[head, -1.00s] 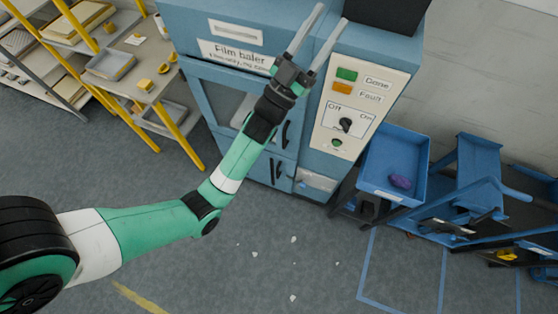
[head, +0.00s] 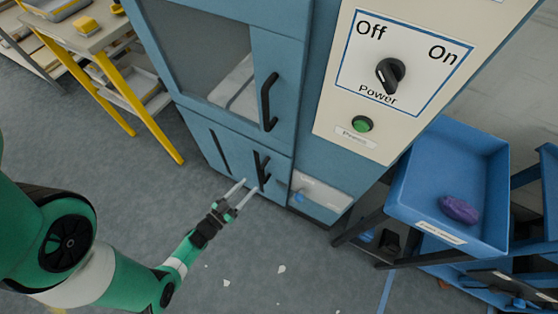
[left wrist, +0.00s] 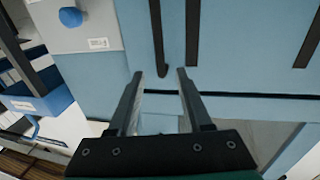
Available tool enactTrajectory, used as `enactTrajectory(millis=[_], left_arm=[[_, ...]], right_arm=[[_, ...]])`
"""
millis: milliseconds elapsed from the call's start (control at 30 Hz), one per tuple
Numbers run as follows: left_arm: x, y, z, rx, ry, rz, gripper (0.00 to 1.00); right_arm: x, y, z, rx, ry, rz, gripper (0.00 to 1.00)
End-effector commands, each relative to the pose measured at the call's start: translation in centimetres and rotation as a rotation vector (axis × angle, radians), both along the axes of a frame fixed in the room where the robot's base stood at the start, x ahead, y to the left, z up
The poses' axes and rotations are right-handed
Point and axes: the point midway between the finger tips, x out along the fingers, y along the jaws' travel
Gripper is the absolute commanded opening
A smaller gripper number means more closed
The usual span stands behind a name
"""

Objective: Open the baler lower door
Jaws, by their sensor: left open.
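The lower door (head: 228,160) of the blue baler is shut, below the larger upper door with a window. Its black vertical handle (head: 263,172) is near the door's right edge. My left gripper (head: 249,186) is open and empty, just in front of and below this handle. In the left wrist view the two fingers (left wrist: 160,74) point at the door (left wrist: 240,50), and the handle's dark bars (left wrist: 157,40) lie ahead of the fingertips. Whether a fingertip touches the handle I cannot tell. My right gripper is not in view.
The upper door's handle (head: 268,102) is above. The control panel (head: 390,75) has a power knob and a green button. A blue bin (head: 450,180) with a purple lump stands at right, and a yellow-legged table (head: 125,75) at left. The floor before the baler is mostly clear, with scraps.

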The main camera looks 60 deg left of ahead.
Motion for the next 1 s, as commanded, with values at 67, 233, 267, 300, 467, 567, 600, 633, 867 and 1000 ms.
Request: enactTrajectory(millis=[67, 233, 267, 300, 467, 567, 600, 633, 867, 1000], left_arm=[[-0.1, -0.1, 0.0, -0.003, 0.003, 0.0, 0.5], [0.8, 0.4, 0.0, 0.003, 0.001, -0.002, 0.5], [1.1, 0.5, 0.0, 0.004, 0.001, -0.004, 0.5], [1.6, 0.7, 0.0, 0.005, 0.0, -0.004, 0.5], [4.7, 2.0, -0.1, 0.004, -0.002, -0.007, 0.5], [6.9, 3.0, -0.1, 0.003, -0.002, -0.004, 0.5], [7.6, 3.3, 0.0, 0.002, -0.002, -0.003, 0.5], [8.2, 3.5, 0.0, 0.002, -0.002, -0.004, 0.5], [10.5, 4.7, 0.2, 0.001, 0.0, 0.0, 0.5], [10.6, 4.8, 0.3, 0.0, 0.002, 0.0, 0.5]], right_arm=[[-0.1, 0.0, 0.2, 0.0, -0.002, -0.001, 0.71], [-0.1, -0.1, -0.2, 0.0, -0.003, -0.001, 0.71], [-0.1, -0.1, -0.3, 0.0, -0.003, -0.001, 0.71], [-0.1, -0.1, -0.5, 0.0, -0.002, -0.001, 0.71], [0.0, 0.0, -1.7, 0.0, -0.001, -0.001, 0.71], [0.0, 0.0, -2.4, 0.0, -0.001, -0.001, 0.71], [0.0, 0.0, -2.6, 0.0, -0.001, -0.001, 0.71], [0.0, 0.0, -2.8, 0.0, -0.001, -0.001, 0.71], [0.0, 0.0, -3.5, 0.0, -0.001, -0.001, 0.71], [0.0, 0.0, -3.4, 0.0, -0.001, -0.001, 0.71]])
